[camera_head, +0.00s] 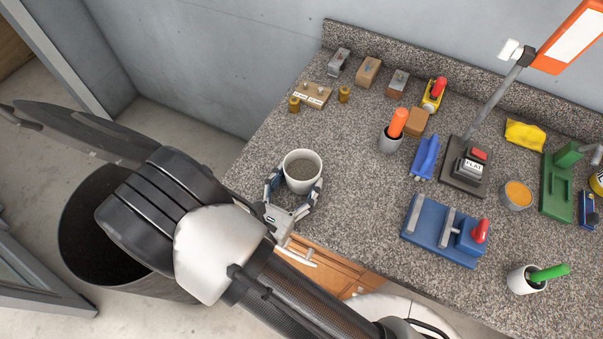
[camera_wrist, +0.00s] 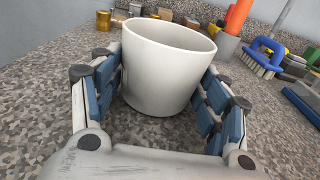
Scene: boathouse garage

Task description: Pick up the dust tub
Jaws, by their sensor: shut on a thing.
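The dust tub, a white round cup-like tub (camera_head: 302,184) with grey-brown contents, stands upright at the near left part of the speckled counter (camera_head: 350,225). My gripper (camera_head: 293,190) has its blue-padded fingers shut on the tub from both sides. In the wrist view the tub (camera_wrist: 165,70) fills the space between the fingers of my gripper (camera_wrist: 165,95). I cannot tell whether its base is touching the counter; its near lower part is partly hidden by the fingers in the head view.
A grey cup with an orange handle (camera_head: 391,142), a blue brush (camera_head: 425,158), a blue vise-like block (camera_head: 443,230) and a lamp base (camera_head: 464,165) stand to the right. Wooden and metal blocks (camera_head: 368,70) line the back. A large black bin (camera_head: 95,240) stands on the floor at left.

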